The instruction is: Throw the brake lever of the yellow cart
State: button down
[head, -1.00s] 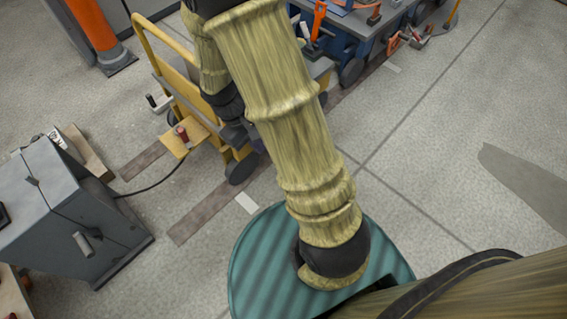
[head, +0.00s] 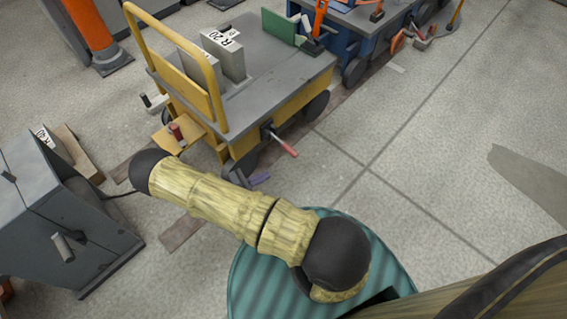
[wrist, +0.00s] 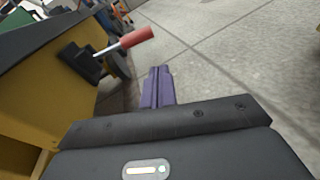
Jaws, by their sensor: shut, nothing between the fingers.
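The yellow cart (head: 285,98) stands at the upper middle of the head view, with a grey deck and a yellow push bar. Its brake lever (head: 285,145) sticks out from the near side, with a red grip on a metal rod. In the wrist view the lever's red grip (wrist: 137,37) points up and right from a black mount (wrist: 78,62) on the yellow side panel. My gripper (head: 259,179) is low beside the cart, just below the lever in the head view. Its purple fingers (wrist: 157,88) are shut and empty, apart from the lever.
A small red-handled part (head: 177,133) sits on a yellow ledge at the cart's left end. Grey blocks (head: 224,54) lie on the deck. A grey cabinet (head: 60,215) stands at left, a blue cart (head: 345,38) behind. Floor right of the lever is clear.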

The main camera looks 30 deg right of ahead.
aim_at(284, 145)
jog(key=f+n+t, duration=0.1)
jog(key=f, duration=0.1)
jog(key=f+n+t, duration=0.1)
jog(key=t, duration=0.1)
jog(key=f+n+t+b, duration=0.1)
jog(key=f, duration=0.1)
jog(key=shift+w+a+f+n+t+h, duration=0.2)
jog(key=shift+w+f+n+t+h, duration=0.1)
jog(key=shift+w+n+h, duration=0.1)
jog(key=w+d+r+b, duration=0.3)
jog(key=d+r+b, duration=0.1)
jog(key=d, duration=0.6)
jog(key=shift+d+r+b, duration=0.2)
jog(key=shift+b, duration=0.6)
jog(key=shift+a+r, duration=0.1)
